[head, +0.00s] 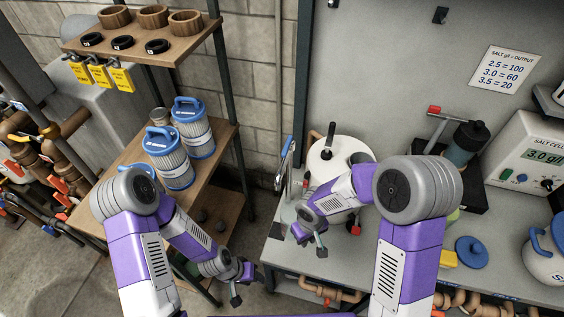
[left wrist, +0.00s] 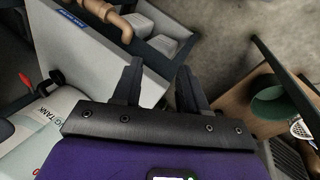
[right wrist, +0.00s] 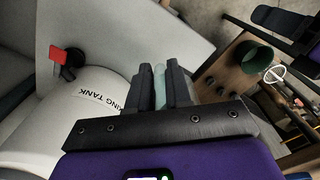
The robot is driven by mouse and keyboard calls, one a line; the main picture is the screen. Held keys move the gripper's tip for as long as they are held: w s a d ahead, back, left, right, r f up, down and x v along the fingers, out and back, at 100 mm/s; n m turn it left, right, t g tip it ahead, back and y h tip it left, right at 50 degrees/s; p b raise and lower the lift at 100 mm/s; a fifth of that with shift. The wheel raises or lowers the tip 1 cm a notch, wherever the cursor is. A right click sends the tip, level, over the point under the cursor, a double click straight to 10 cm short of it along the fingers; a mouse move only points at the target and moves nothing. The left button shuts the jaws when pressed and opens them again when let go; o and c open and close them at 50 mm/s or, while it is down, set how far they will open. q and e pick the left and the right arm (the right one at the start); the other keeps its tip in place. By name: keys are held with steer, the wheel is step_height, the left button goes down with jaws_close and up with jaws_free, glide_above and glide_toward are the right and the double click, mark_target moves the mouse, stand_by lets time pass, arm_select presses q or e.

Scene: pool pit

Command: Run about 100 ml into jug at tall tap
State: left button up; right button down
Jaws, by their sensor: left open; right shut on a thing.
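A slim upright metal tap with a blue top (head: 285,160), which looks like the tall tap, stands at the bench's left end in the head view. My right gripper (head: 309,241) is below and right of it, over the bench's front left. In the right wrist view it is shut on a narrow pale green piece (right wrist: 160,84). I cannot tell whether this piece is part of the jug; no whole jug shows clearly. My left gripper (head: 242,285) is open and empty, low between the shelf rack and the bench.
A white tank (head: 325,160) with a black handle stands behind my right gripper; its label partly reads "ING TANK". A wooden rack (head: 115,165) with blue-topped filter cartridges (head: 167,160) is at left. A salt cell box (head: 530,150) is at right. Floor shows between rack and bench.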

arm_select(q)
steer(key=w+d+r+m+g, duration=0.1)
steer(key=w+d+r+m, duration=0.2)
steer(key=w+r+m, duration=0.65)
step_height(320, 180, up, 32)
steer(key=f+m+t+y, duration=0.1)
steer(key=m+t+y, duration=0.3)
steer(key=m, duration=2.6)
glide_above(285, 149)
steer(key=s+a, duration=0.2)
steer(key=s, duration=0.3)
steer(key=t, duration=0.1)
steer(key=shift+h, duration=0.4)
steer(key=x, duration=1.1)
steer(key=shift+w+d+r, duration=0.1)
steer(key=shift+d, duration=0.15)
jaws_close()
